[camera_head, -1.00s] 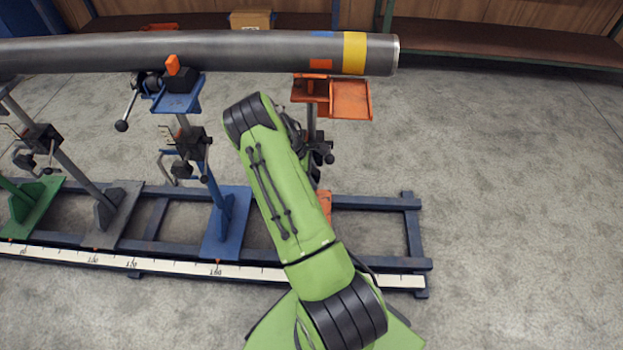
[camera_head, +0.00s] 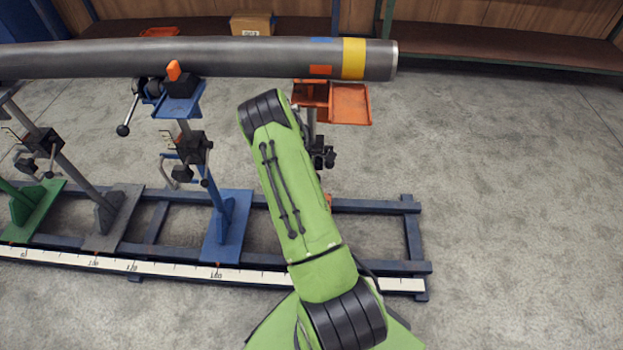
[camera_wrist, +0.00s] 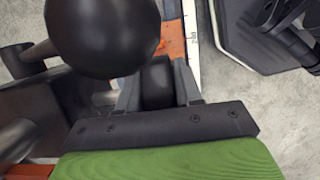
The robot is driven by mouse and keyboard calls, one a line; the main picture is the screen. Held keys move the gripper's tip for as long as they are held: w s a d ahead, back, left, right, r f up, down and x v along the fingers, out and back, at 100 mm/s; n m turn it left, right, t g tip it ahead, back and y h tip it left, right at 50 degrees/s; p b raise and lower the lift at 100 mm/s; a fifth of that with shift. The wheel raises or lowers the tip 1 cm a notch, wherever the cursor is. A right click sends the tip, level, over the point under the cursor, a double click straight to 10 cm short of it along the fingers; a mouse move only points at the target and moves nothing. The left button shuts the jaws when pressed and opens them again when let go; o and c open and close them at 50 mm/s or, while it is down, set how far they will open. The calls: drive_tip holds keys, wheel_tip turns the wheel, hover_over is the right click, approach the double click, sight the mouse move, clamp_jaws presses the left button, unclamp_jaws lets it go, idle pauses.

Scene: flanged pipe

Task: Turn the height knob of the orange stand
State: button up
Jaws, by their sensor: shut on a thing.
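The orange stand (camera_head: 349,104) is under the right end of the pipe (camera_head: 200,58). Its grey post and a black clamp with knobs (camera_head: 328,157) show right of my green arm; the arm hides most of its orange base. In the wrist view my gripper (camera_wrist: 158,85) is shut on a black knob (camera_wrist: 157,88), which sits between the two fingers. A large round black ball (camera_wrist: 102,35) is close to the camera, up and left of the fingers, and hides part of the view. My gripper is hidden in the head view.
A blue stand (camera_head: 226,225) stands left of my arm, with grey and green stands further left. A dark blue rail frame (camera_head: 412,230) with a white scale (camera_head: 130,265) runs along the floor. The floor at the right is clear.

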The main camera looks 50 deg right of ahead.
drive_tip(key=o, duration=1)
drive_tip(key=shift+c, duration=0.2)
drive_tip(key=p+v, duration=0.5)
drive_tip(key=v, duration=1)
drive_tip(key=shift+r, duration=0.35)
drive_tip(key=shift+w+a, duration=0.1)
drive_tip(key=shift+a, duration=0.05)
